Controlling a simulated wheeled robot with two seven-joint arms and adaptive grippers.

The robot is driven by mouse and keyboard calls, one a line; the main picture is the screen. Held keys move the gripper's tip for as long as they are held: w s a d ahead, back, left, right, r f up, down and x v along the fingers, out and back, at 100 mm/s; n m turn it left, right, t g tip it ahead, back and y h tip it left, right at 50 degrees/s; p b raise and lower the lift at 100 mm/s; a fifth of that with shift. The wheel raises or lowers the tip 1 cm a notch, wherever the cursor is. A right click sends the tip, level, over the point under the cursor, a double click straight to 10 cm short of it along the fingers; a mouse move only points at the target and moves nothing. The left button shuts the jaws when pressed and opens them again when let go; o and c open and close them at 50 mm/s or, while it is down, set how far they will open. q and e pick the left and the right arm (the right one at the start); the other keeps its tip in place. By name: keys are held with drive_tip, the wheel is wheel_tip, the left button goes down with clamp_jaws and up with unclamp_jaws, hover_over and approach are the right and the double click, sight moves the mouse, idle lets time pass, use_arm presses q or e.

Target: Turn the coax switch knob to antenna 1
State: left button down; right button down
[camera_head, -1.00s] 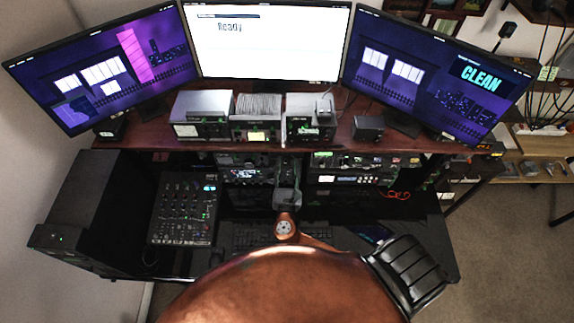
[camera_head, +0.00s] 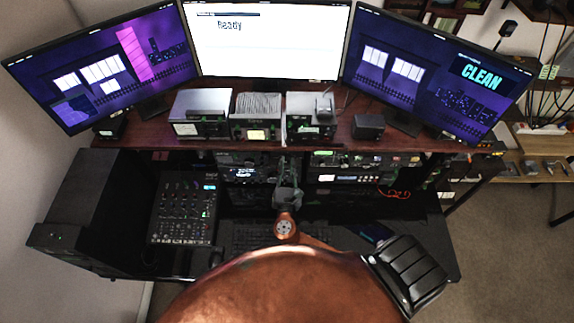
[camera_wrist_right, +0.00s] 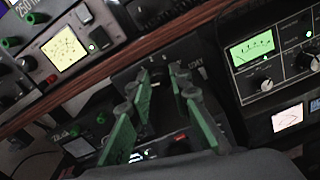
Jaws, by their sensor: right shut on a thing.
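The coax switch is a dark panel (camera_wrist_right: 126,76) under the wooden shelf edge in the right wrist view. It has pale marks above a small dark knob (camera_wrist_right: 158,74). The green fingers of my right gripper (camera_wrist_right: 160,78) reach to the panel, one on each side of the knob, and are shut on it. The knob is dim and partly hidden, so I cannot read which antenna it points to. In the head view my right gripper (camera_head: 289,165) reaches in between the radios below the shelf and hides the switch. My left gripper is not in view.
The wooden shelf (camera_head: 360,132) carries several boxes and meters above the switch. Radio units (camera_head: 345,179) stand close on the right, others on the left. A mixer (camera_head: 183,207) lies on the desk at left. A meter box (camera_wrist_right: 265,60) is right of the fingers.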

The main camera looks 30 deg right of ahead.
drive_tip(key=m+b, duration=0.2)
drive_tip(key=shift+f+m+b, duration=0.2)
drive_tip(key=shift+m+b, duration=0.1)
drive_tip(key=shift+m, duration=0.1)
drive_tip(key=m+b, duration=0.2)
drive_tip(key=shift+m, duration=0.4)
drive_tip(key=shift+r+m+b, duration=0.1)
drive_tip(key=shift+m+b, duration=0.65)
drive_tip(key=shift+m, duration=0.05)
drive_tip(key=c, duration=1.8)
unclamp_jaws()
drive_tip(key=shift+w, duration=0.1)
drive_tip(key=shift+o, duration=0.2)
drive_tip(key=v, duration=1.2)
